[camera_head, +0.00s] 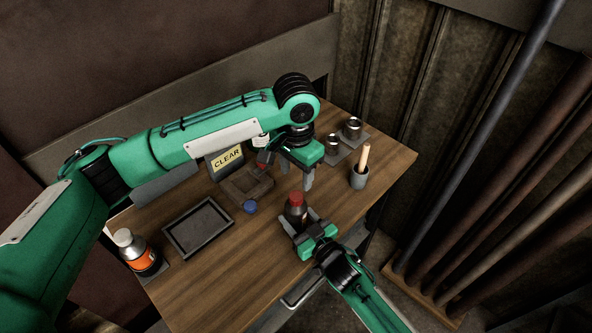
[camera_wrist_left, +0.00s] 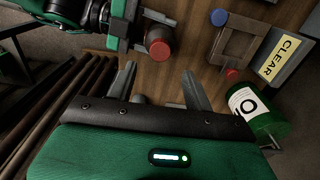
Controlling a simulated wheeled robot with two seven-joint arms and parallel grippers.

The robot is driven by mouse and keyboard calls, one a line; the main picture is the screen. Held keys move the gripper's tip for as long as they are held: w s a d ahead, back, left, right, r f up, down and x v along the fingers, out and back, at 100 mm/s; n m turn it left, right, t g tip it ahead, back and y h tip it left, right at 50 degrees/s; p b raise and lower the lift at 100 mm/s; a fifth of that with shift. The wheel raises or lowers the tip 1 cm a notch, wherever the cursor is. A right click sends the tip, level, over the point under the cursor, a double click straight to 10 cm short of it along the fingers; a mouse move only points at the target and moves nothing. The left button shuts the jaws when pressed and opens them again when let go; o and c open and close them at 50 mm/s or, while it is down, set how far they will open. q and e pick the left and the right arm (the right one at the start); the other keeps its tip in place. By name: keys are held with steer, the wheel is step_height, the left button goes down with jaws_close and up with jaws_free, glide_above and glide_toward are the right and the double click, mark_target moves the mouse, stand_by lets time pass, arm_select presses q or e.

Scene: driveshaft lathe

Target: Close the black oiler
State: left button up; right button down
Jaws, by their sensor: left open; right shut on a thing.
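The black oiler (camera_head: 296,213) stands upright at the front right of the table with a red top (camera_head: 296,199); it also shows in the left wrist view (camera_wrist_left: 158,50). I cannot tell whether the red top is tight. My right gripper (camera_head: 305,236) is shut on the oiler's lower body from the front. My left gripper (camera_head: 297,175) is open and empty, pointing down above the table, behind and above the oiler. In the left wrist view its two fingers are spread, with the oiler beyond them. A blue cap (camera_head: 250,207) lies on the table left of the oiler.
A dark tray (camera_head: 170,231), a wooden frame (camera_head: 236,190) and a CLEAR sign (camera_head: 228,159) are to the left. A green bottle (camera_wrist_left: 262,112) lies near the sign. An orange-labelled bottle (camera_head: 142,258) stands front left.

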mark_target(296, 196)
arm_select(q)
steer(key=shift+f, duration=4)
steer(key=c, duration=1.1)
steer(key=shift+o, duration=0.2)
steer(key=o, duration=1.2)
steer(key=shift+c, duration=0.2)
